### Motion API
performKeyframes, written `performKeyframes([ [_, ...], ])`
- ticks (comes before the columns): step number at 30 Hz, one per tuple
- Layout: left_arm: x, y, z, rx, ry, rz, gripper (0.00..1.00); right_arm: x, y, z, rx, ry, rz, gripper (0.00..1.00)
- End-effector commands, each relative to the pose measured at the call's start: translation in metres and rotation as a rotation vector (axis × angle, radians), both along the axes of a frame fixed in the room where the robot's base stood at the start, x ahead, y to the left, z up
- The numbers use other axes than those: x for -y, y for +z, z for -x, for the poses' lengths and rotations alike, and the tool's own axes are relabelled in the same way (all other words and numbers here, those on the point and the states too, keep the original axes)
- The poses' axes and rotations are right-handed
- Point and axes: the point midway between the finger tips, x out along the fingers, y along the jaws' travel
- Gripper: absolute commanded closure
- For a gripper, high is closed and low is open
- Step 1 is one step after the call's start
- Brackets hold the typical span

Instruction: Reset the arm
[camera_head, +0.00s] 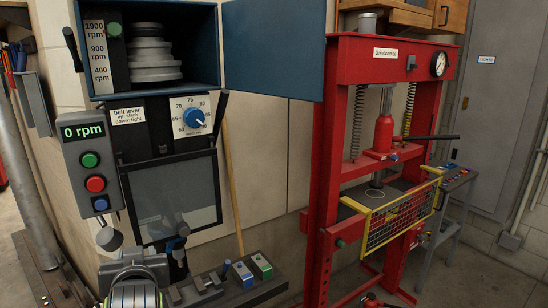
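I see neither of my grippers clearly in the head view. A grey rounded part (135,278) stands at the lower left edge. I cannot tell whether it belongs to my arm or to the machine behind it. No gripper fingers can be made out on it. No object is seen held.
A drill press with an open blue pulley cover (272,45), a 0 rpm control box (92,165) and a clear guard (175,198) stands at left. A red press frame (332,150) with a yellow mesh guard (400,218) stands right of centre. Floor is free at lower right.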

Motion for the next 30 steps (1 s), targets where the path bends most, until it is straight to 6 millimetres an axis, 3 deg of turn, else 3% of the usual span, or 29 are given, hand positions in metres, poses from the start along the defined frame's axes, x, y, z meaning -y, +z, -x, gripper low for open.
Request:
performKeyframes([
  [1,-0.007,-0.029,0.012,-0.063,-0.006,0.005,0.55,0.0,0.0,0.001,-0.001,0.0,0.0,0.64],
  [6,-0.021,-0.11,0.057,-0.255,-0.047,0.037,0.55,0.0,0.0,0.001,-0.002,0.0,0.0,0.64],
  [11,-0.03,-0.176,0.114,-0.437,-0.087,0.076,0.55,-0.001,0.0,0.001,-0.002,-0.001,-0.002,0.64],
  [15,-0.033,-0.222,0.172,-0.595,-0.122,0.118,0.55,-0.003,0.0,0.001,-0.002,-0.002,-0.003,0.64],
  [21,-0.033,-0.263,0.247,-0.776,-0.165,0.178,0.55,-0.005,0.0,0.001,-0.002,-0.002,-0.005,0.64],
  [27,-0.029,-0.284,0.311,-0.918,-0.2,0.233,0.55,-0.005,0.0,0.001,-0.002,-0.002,-0.005,0.64],
  [28,-0.028,-0.286,0.32,-0.938,-0.204,0.241,0.55,-0.005,0.0,0.001,-0.002,-0.002,-0.005,0.64],
  [30,-0.029,-0.303,0.313,-0.944,-0.207,0.246,0.55,-0.004,-0.002,0.0,-0.001,-0.002,-0.005,0.64],
])
